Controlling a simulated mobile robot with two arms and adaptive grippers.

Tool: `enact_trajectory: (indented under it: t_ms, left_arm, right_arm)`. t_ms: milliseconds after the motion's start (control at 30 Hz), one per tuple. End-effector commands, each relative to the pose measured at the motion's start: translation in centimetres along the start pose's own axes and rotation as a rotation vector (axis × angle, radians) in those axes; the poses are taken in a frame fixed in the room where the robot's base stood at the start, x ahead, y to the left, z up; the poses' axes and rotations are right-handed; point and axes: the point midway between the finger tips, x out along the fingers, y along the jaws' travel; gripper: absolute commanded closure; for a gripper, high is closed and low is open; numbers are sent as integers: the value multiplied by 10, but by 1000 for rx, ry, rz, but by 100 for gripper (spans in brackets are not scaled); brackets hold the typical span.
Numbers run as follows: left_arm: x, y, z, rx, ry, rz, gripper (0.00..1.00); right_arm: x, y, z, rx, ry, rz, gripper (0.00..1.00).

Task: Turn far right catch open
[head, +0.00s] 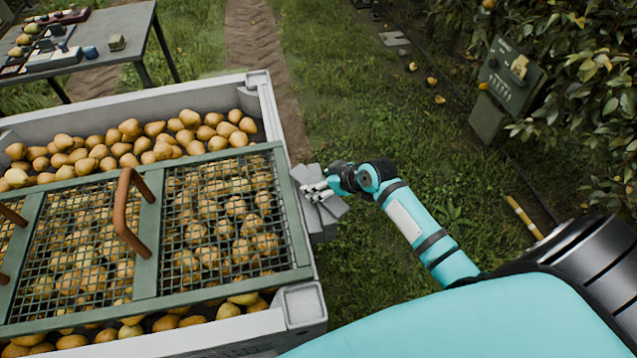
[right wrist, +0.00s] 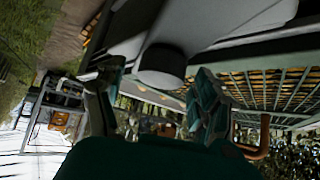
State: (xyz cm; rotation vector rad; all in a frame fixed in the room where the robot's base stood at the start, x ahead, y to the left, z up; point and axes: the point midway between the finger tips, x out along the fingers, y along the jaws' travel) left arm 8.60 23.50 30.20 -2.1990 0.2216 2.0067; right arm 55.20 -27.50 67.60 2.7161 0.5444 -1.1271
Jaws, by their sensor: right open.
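A grey catch (head: 328,212) sits on the outer right side of the pear crate (head: 262,90), beside the edge of the green mesh lid (head: 292,215). My right gripper (head: 316,188) is at this catch and partly covers it. In the right wrist view the open fingers (right wrist: 155,100) stand on either side of a dark round knob (right wrist: 162,65) on a pale grey part. I cannot tell whether they touch it. The lid lies over the pears, with a brown handle (head: 130,215) upright on it. My left gripper is not in view.
A table (head: 125,30) with small items stands at the back left. A green box on a post (head: 510,75) stands by the leafy trees at the right. Grass right of the crate is mostly clear, with a few fallen pears (head: 432,81) and a yellow-banded stick (head: 523,215).

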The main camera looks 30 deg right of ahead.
Motion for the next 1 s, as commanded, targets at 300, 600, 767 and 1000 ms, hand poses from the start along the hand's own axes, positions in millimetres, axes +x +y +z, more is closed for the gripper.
enact_trajectory:
  t_ms: [300, 600, 767, 1000]
  left_arm:
    - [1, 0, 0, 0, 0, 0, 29]
    - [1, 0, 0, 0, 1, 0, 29]
    - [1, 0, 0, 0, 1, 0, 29]
    - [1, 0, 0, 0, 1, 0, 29]
  right_arm:
    - [10, 0, 0, -1, 1, 0, 29]
    - [10, 0, 0, -1, 0, 0, 54]
    - [10, 0, 0, -1, 0, 1, 75]
    - [9, 1, 0, -1, 1, 2, 100]
